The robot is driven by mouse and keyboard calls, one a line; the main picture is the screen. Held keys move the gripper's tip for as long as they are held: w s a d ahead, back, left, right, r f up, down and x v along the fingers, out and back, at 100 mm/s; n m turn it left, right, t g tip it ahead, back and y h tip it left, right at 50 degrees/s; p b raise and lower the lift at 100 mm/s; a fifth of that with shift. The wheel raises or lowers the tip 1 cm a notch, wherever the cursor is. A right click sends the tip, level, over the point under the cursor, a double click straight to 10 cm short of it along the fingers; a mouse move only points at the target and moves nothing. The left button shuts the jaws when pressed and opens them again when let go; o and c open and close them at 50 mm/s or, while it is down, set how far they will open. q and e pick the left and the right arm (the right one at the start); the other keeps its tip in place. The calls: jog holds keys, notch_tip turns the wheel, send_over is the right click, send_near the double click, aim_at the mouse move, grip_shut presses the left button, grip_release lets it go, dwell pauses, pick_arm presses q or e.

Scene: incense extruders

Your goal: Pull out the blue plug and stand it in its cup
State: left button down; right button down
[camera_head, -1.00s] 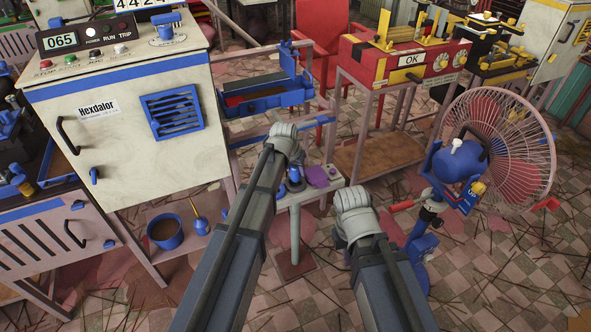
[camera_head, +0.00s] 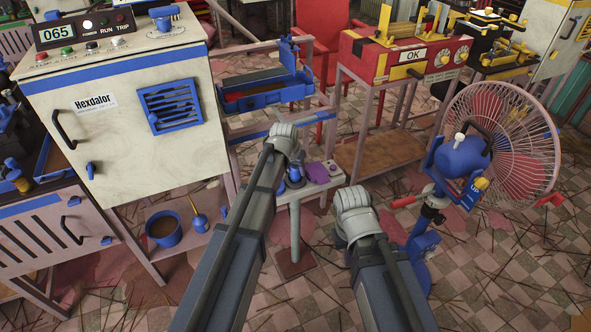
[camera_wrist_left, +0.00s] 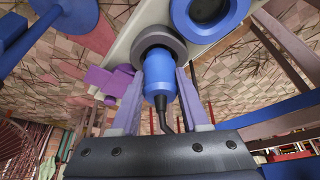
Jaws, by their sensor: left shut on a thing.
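The blue plug (camera_wrist_left: 158,76) is upright between the two pale purple fingers of my left gripper (camera_wrist_left: 158,88) in the left wrist view. A dark cable bends away from its near end. Its far end meets a dark grey ring (camera_wrist_left: 159,40); I cannot tell how deep it sits. A blue ring-shaped cup (camera_wrist_left: 208,12) with a dark inside is beside it. In the head view my left gripper (camera_head: 284,146) is over the small grey stand (camera_head: 331,180), its fingers and the plug mostly hidden. My right gripper (camera_head: 353,208) is seen from behind, its fingers hidden.
A purple object (camera_head: 316,172) lies on the stand, close to my left gripper. A pink fan (camera_head: 510,140) with a blue housing is at the right.

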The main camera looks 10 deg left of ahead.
aim_at(295, 168)
pick_arm(q)
jog(key=shift+f+b, duration=0.4)
jog(key=shift+f, duration=0.05)
jog(key=shift+c, duration=1.6)
grip_release()
jog(key=p+v, duration=0.7)
jog(key=v, duration=0.1)
jog(key=shift+w, duration=0.1)
jog(key=s+d+r+g+y+p, duration=0.1)
jog(key=s+d+r+g+p, duration=0.1)
jog(key=s+r+p, duration=0.8)
jog(key=s+d+r+m+g+y+p, duration=0.1)
jog(key=s+d+r+g+p, duration=0.2)
jog(key=s+r+p, duration=0.7)
jog(key=s+d+p, duration=0.2)
jog(key=s, duration=0.3)
jog(key=shift+s+d+m, duration=0.2)
jog(key=shift+s+m, duration=0.1)
